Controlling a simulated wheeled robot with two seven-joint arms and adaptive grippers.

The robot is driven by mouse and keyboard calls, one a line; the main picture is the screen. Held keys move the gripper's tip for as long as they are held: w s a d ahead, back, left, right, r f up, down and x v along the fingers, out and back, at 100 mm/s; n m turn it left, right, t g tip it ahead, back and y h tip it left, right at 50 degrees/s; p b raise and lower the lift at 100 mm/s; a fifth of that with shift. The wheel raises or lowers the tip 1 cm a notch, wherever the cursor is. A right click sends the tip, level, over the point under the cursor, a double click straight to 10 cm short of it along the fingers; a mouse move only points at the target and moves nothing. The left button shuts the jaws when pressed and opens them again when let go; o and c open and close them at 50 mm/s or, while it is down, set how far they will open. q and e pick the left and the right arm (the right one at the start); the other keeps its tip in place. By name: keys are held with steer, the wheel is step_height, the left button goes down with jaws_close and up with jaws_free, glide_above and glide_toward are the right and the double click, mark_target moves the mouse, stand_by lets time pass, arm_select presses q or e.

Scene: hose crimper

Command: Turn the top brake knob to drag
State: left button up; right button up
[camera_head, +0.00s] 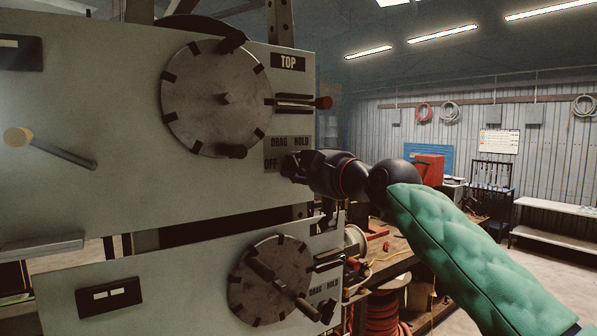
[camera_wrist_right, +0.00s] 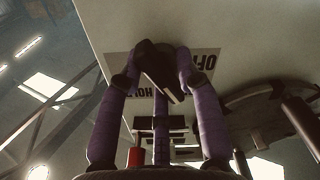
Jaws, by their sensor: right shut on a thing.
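The label plate (camera_head: 288,153) below the TOP sign reads OFF, DRAG and HOLD in the head view. My right gripper (camera_head: 296,166) is at this plate, its fingers covering the top brake knob there. In the right wrist view the dark knob (camera_wrist_right: 158,66) sits between the purple fingers of my right gripper (camera_wrist_right: 160,75), which are shut on it. A pale line on the knob points down and slightly right in that view, between the OFF and HOLD words. DRAG is hidden there. My left gripper is not in view.
A workbench (camera_head: 392,262) stands behind to the right. Open floor lies further right.

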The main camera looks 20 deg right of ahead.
steer(key=shift+s+d+r, duration=0.1)
steer(key=shift+d+r, duration=0.1)
steer(key=shift+r, duration=0.1)
steer(key=o, duration=0.8)
steer(key=shift+o, duration=0.7)
steer(key=shift+f, duration=0.15)
steer(key=v, duration=1.1)
steer(key=shift+s+d, duration=0.2)
steer(key=shift+s, duration=0.15)
